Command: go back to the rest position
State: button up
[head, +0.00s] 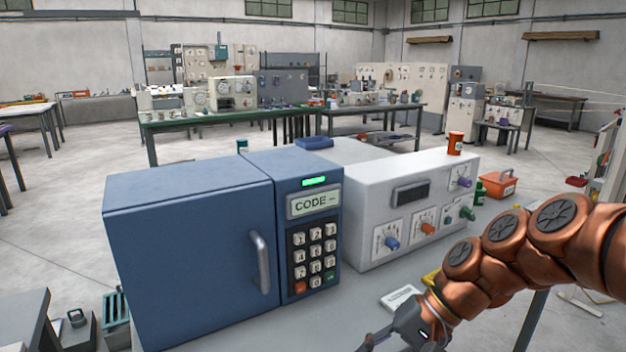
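My gripper (408,338) is at the bottom edge of the head view, at the end of my copper-coloured arm, which comes in from the right. Only part of it shows; its fingertips are cut off or too small to judge, so I cannot tell if it is open or shut. It is in front of the bench, to the right of a blue cabinet (190,255) with a keypad (315,258) and a lit green strip. The cabinet door with its grey handle (260,262) looks closed.
A white instrument box (410,190) with coloured knobs stands right of the cabinet. A white card (400,297) lies on the bench (310,325).

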jog(key=s+d+f+n+g+h, duration=0.15)
jog(key=s+d+f+h, duration=0.25)
jog(key=s, duration=0.5)
jog(key=s+d+f+n+g+h, duration=0.1)
jog(key=s+d+f+n+h, duration=0.25)
jog(key=s, duration=0.55)
notch_tip(320, 180, up, 17)
jog(key=d+m+t+p, duration=0.1)
jog(key=p, duration=1.5)
jog(key=shift+h+p, duration=0.35)
jog(key=shift+p, duration=0.05)
jog(key=shift+w+r+t, duration=0.1)
jog(key=shift+t, duration=0.15)
